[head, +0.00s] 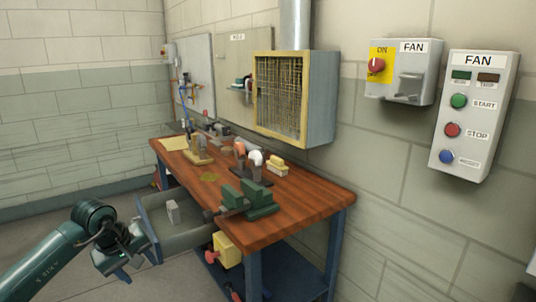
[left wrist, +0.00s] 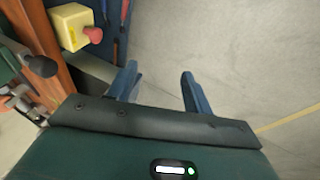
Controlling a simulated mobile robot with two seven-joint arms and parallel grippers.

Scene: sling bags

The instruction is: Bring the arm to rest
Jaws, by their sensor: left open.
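My left arm comes in from the lower left of the head view, dark green. Its left gripper (head: 138,268) hangs low over the grey floor, in front of the workbench's pulled-out drawer. In the left wrist view the two blue fingers of the left gripper (left wrist: 159,78) stand apart, with only bare floor between them. The gripper is open and empty. My right gripper is in neither view.
The wooden workbench (head: 310,207) carries a green vise (head: 248,199) and several tools. Its drawer (head: 180,238) stands open, holding a grey block (head: 173,212). A yellow box with a red button (left wrist: 70,27) is close by. Fan controls (head: 475,115) hang at right.

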